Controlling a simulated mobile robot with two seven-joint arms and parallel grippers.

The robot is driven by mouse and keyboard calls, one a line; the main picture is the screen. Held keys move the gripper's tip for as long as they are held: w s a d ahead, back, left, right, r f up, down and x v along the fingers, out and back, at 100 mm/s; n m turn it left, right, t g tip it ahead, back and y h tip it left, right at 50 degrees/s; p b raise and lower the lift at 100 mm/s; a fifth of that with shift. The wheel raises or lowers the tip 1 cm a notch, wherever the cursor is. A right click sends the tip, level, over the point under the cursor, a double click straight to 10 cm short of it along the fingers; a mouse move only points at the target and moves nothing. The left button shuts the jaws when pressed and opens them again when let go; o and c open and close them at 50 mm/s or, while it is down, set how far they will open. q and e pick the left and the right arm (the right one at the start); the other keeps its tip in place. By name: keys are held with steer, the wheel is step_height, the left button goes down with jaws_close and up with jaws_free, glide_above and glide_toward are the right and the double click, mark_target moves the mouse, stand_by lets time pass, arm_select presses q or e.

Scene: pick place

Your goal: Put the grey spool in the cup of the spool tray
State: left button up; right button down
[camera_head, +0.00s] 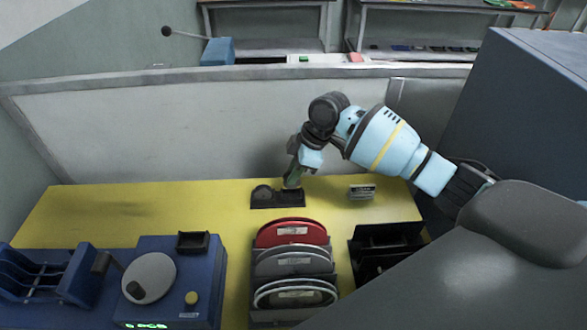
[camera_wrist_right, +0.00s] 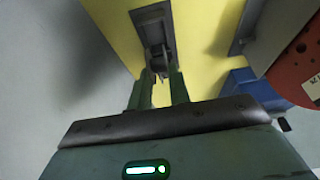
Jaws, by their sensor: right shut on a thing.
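The spool tray (camera_head: 278,204) is a small dark tray on the yellow table, with a round dark feature at its left end. My right gripper (camera_head: 292,182) is low over the right end of this tray, fingers pointing down. In the right wrist view, my right gripper (camera_wrist_right: 161,84) is shut on a small grey piece, the grey spool (camera_wrist_right: 158,64), between its fingertips. The tray (camera_wrist_right: 150,18) shows just beyond the fingertips; whether the spool touches it I cannot tell. In the head view the spool is hidden by the gripper. My left gripper is not in view.
A rack (camera_head: 289,316) of red and grey discs stands in front of the tray. A blue machine (camera_head: 205,283) is at left, a black bin (camera_head: 375,262) at right. A small grey block (camera_head: 362,191) lies right of the tray.

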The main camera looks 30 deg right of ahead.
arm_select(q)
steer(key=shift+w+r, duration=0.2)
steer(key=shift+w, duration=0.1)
